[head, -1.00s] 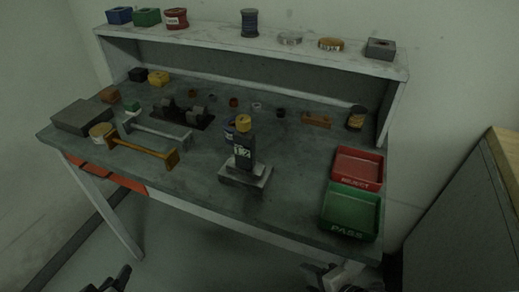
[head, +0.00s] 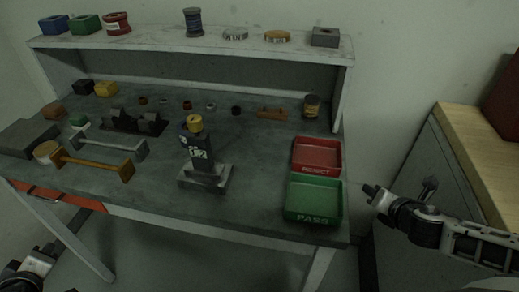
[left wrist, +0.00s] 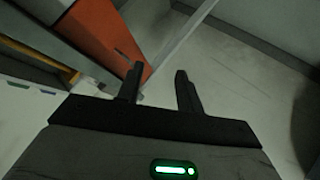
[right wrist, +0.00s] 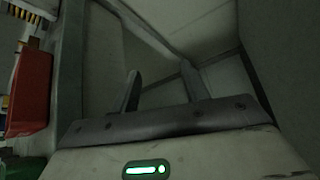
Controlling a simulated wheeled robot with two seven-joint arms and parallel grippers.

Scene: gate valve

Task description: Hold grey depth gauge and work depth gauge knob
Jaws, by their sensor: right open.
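The upright device with a dark grey body, a display and a grey base, which looks like the depth gauge (head: 201,166), stands on the middle front of the workbench. Its yellow knob (head: 194,122) is on top. My right gripper (head: 397,190) is open and empty, right of the bench and well apart from the gauge; its spread fingers show in the right wrist view (right wrist: 162,80). My left gripper (head: 30,260) is low at the bottom left, in front of the bench and below its top; the left wrist view (left wrist: 158,82) shows it open and empty. Neither wrist view shows the gauge.
The green PASS tray (head: 314,217) and red REJECT tray (head: 317,170) lie right of the gauge. A grey bar tool (head: 112,148) and an orange one (head: 97,165) lie left. A wood-topped cabinet (head: 470,125) stands at the right. The bench around the gauge is clear.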

